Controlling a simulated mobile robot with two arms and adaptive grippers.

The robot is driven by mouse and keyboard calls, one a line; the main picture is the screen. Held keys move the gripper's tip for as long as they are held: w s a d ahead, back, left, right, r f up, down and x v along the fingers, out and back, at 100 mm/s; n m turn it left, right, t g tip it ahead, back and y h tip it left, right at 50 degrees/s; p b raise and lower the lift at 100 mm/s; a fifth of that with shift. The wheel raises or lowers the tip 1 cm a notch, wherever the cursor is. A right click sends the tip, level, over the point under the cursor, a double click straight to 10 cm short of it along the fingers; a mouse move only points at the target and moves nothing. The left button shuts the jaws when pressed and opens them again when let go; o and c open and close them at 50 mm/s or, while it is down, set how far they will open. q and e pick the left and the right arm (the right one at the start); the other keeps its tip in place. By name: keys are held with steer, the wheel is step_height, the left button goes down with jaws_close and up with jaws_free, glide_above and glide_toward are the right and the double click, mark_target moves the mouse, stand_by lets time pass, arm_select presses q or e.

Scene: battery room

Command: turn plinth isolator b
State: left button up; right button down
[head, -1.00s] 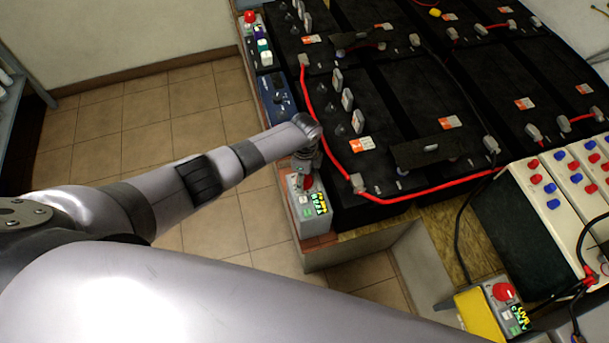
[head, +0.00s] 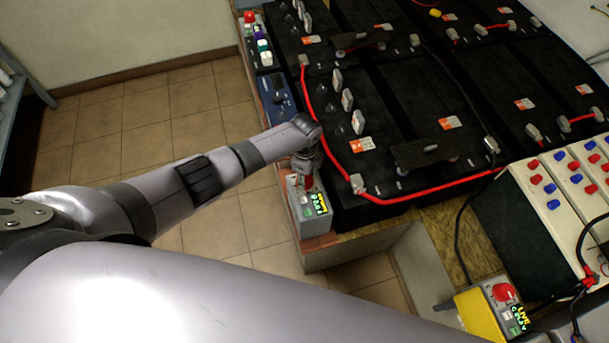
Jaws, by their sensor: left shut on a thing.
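A grey isolator box (head: 311,216) stands at the near left corner of the battery plinth, with a small lit display on its right side. My left gripper (head: 304,181) points down onto the top of this box and is shut on its red knob, which is mostly hidden by the fingers. Only a little red shows there. I cannot read a letter on the box, so I cannot tell from a label that it is isolator b. My right gripper is not in view.
Black batteries (head: 400,90) with a red cable (head: 330,140) stand just right of the gripper. A second isolator (head: 503,292) with a red knob and a display reading LIVE is at lower right, beside terminal blocks (head: 548,205). Tiled floor (head: 160,115) is clear at left.

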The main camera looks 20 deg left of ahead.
arm_select(q)
steer(key=shift+n, duration=0.3)
steer(key=n+p, duration=0.1)
steer(key=n, duration=0.3)
steer(key=shift+r+n, duration=0.1)
steer(key=shift+n, duration=0.2)
steer(key=n+p, duration=0.1)
steer(key=n, duration=0.3)
steer(key=shift+s+p, duration=0.1)
steer(key=shift+p, duration=0.25)
steer(key=n+p, duration=0.1)
steer(key=n, duration=0.4)
steer(key=shift+n, duration=0.3)
steer(key=shift+n+p, duration=0.45)
steer(key=shift+n, duration=1.05)
steer(key=o, duration=1.2)
steer(key=shift+c, duration=0.2)
